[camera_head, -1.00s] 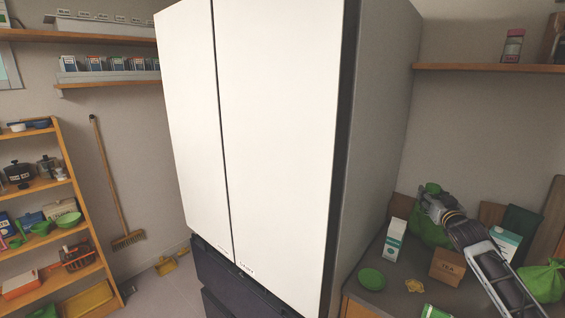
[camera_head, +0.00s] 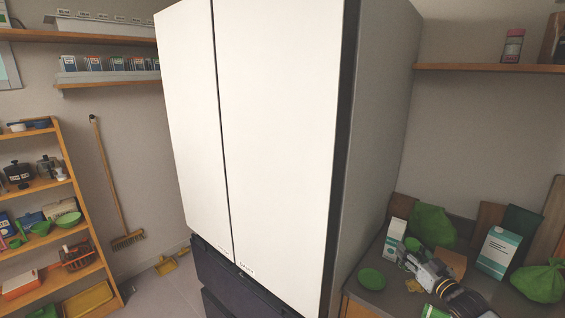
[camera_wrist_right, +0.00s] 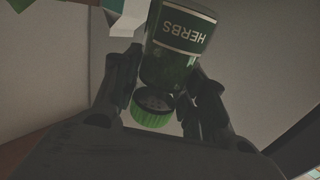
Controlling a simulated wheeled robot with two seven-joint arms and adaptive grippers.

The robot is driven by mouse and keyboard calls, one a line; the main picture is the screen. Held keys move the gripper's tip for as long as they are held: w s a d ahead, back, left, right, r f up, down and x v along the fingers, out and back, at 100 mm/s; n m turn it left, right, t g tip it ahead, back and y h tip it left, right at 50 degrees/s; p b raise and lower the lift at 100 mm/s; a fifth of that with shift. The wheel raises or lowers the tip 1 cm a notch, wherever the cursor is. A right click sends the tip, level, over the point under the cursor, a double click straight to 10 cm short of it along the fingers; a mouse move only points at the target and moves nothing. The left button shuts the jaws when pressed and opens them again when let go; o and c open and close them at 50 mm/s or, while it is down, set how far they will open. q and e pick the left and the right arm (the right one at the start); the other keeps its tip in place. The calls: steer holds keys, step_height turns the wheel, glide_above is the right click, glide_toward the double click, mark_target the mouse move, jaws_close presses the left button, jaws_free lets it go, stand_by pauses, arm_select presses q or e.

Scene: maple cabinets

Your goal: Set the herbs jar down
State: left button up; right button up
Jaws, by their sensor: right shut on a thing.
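The herbs jar (camera_wrist_right: 185,45) is green, with a HERBS label and a ribbed bright green lid (camera_wrist_right: 153,108). In the right wrist view it is between the two dark fingers of my right gripper (camera_wrist_right: 163,88), which is shut on it. In the head view the jar's green top (camera_head: 413,243) shows at the tip of my right gripper (camera_head: 417,257), low over the counter (camera_head: 389,297). The gripper hides the jar's lower part there, so I cannot tell whether it touches the counter. My left gripper is not in view.
A white carton (camera_head: 395,237) and a green bag (camera_head: 433,225) stand close by the jar. A green bowl (camera_head: 371,279) sits to its left. A brown box (camera_head: 453,262) is partly behind my arm. A white and teal box (camera_head: 497,253) and another green bag (camera_head: 540,283) are farther right.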

steer(key=s+a+f+n+g+y, duration=0.1)
steer(key=s+a+f+n+y, duration=0.1)
steer(key=s+a+f, duration=0.3)
steer(key=s+a+f+n+g+y, duration=0.1)
steer(key=s+a+f+y, duration=0.3)
steer(key=s, duration=0.7)
steer(key=shift+s+a+f+n, duration=0.3)
steer(key=shift+a+f+n, duration=0.25)
steer(key=shift+f, duration=0.3)
steer(key=shift+a, duration=0.1)
steer(key=a+f+m+t+h, duration=0.1)
steer(key=a+m+t+h, duration=0.1)
steer(key=a+m+h, duration=0.4)
steer(key=shift+s+a+h, duration=0.3)
steer(key=shift+a+h, duration=1.4)
steer(key=shift+a, duration=0.3)
steer(key=shift+f+b, duration=0.85)
steer(key=shift+f, duration=0.05)
